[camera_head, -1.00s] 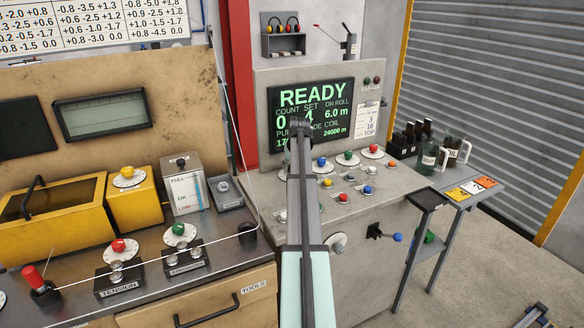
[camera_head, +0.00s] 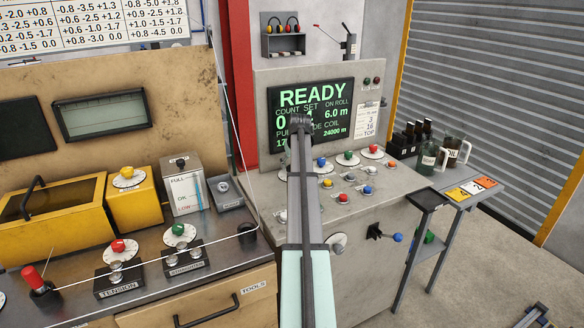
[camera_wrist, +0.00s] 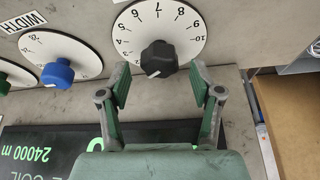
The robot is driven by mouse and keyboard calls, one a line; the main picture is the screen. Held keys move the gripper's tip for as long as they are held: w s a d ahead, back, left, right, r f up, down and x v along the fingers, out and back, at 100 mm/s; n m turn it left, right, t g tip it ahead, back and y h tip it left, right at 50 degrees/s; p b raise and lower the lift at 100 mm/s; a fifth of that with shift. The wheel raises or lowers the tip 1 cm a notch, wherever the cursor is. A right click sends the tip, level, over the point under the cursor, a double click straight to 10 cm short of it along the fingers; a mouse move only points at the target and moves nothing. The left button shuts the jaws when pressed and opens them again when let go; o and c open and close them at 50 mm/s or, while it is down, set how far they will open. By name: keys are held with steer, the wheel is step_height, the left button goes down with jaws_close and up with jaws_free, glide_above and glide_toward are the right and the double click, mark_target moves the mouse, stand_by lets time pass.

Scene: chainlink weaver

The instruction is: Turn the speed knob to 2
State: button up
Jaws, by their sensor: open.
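A black knob (camera_wrist: 158,57) sits on a white dial (camera_wrist: 160,28) with printed numbers, seen upside down in the wrist view. Numbers up to 10 show along its rim. A pale mark on the knob points to the lower left; the number there I cannot read. My gripper (camera_wrist: 158,72) is open, with one fingertip on each side of the knob's lower part and gaps visible. Whether the tips reach around it in depth I cannot tell. In the head view my gripper (camera_head: 301,123) appears in front of the screen, and my arm hides this dial. No speed label is readable.
A blue knob (camera_wrist: 57,73) on its own dial sits left of the black knob, near a WIDTH label (camera_wrist: 22,20). The lit screen (camera_head: 330,95) reads READY. Several buttons and knobs, including a red knob (camera_head: 373,149), cover the sloped panel.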

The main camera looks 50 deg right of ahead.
steer(key=v, duration=1)
steer(key=shift+s+a, duration=0.1)
